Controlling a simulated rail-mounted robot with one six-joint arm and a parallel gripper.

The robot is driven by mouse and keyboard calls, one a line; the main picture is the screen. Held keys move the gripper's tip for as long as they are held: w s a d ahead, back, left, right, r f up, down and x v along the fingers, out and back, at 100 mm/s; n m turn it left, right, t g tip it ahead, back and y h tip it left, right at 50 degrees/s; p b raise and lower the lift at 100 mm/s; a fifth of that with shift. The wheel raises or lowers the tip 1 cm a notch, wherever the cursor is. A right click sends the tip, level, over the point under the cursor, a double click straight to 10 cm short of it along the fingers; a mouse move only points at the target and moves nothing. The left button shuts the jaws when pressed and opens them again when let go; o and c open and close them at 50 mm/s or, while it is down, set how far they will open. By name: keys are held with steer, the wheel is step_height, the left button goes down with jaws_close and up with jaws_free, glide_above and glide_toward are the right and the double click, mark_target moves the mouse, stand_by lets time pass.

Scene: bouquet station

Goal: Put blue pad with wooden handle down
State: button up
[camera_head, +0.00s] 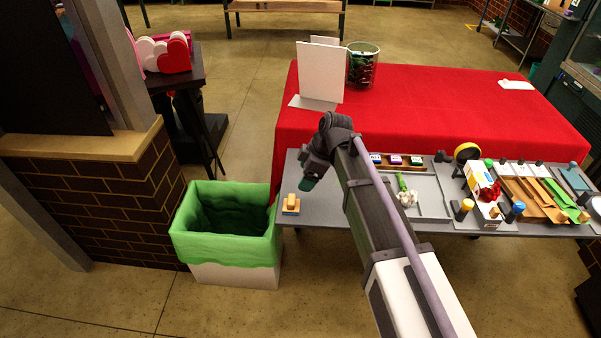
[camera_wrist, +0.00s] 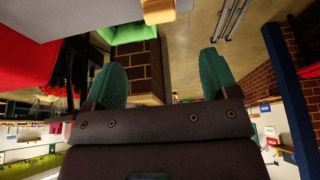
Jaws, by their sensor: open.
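The blue pad with wooden handle (camera_head: 291,209) rests on the left end of the grey table (camera_head: 319,209), handle up. My gripper (camera_head: 308,183) is just right of the pad in the head view, apart from it, and its arm hides part of the table. In the wrist view, the two green fingers of my gripper (camera_wrist: 163,78) are spread wide with nothing between them. Part of the pad's wooden handle (camera_wrist: 158,10) shows at the top edge of that view, beyond the fingers.
A green-lined bin (camera_head: 228,237) stands beside the table's left end. A red-covered table (camera_head: 450,105) is behind, with a white card (camera_head: 320,72) and a patterned pot (camera_head: 362,65). Trays of tools and a white flower (camera_head: 407,198) lie to the right.

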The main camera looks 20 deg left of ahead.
steer(key=shift+f, duration=0.1)
steer(key=s+d+m+h, duration=0.1)
steer(key=s+d+m, duration=0.3)
steer(key=d, duration=0.6)
steer(key=s+d+f+m+h, duration=0.1)
steer(key=s+d+m+h, duration=0.1)
steer(key=s+d+m, duration=0.3)
steer(key=s+d+m+h, duration=0.1)
steer(key=s+d+m, duration=0.4)
steer(key=d+m, duration=0.6)
steer(key=d, duration=0.6)
steer(key=shift+s+f+t+h, duration=0.15)
steer(key=shift+s+t+h, duration=0.15)
steer(key=shift+t, duration=0.1)
steer(key=shift+w, duration=0.1)
